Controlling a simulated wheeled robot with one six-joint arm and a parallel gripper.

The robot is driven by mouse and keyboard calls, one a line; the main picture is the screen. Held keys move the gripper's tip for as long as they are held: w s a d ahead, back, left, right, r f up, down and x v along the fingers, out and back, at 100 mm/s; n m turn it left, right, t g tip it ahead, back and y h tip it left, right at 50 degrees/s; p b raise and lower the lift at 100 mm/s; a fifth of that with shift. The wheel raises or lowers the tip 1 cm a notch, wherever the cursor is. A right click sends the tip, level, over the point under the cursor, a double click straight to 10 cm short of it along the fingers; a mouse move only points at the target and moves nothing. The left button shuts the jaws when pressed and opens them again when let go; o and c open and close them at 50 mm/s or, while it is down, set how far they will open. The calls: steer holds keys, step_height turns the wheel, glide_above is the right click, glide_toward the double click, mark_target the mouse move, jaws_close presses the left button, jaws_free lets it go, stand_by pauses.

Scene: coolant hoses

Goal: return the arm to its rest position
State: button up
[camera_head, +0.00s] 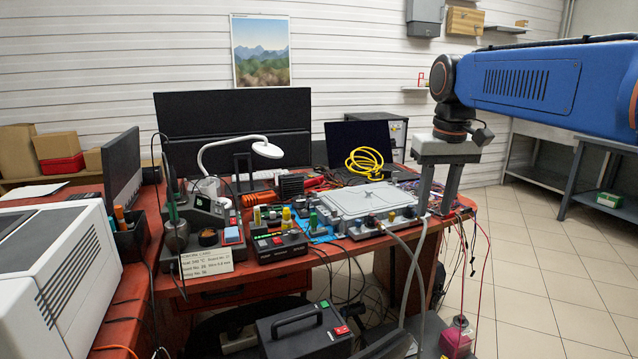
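My gripper (435,204) hangs from my blue arm in the right half of the view. Its two grey fingers point down and stand apart, with nothing visible between them. It is in front of the right end of the red-brown workbench (400,262). A silver plate-like unit (366,200) with fittings along its front lies on the bench to the left of the gripper. Grey hoses (403,250) run from its front edge down past the bench. The fingertips appear close to the hose tops; I cannot tell whether they touch.
Black monitors (233,112), a white desk lamp (267,149), a coiled yellow cable (365,163) and bench instruments (277,243) crowd the bench. Thin red and black leads hang at its right end. A black box (304,332) stands in front. Tiled floor (540,260) is open at the right.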

steer(key=s+d+f+m+t, duration=0.1)
steer(key=s+d+f+t, duration=0.2)
steer(key=s+f, duration=1.7)
steer(key=s+d, duration=0.1)
steer(key=s, duration=0.3)
steer(key=shift+d+f, duration=0.15)
steer(key=shift+f, duration=0.25)
steer(key=shift+s+d, duration=0.1)
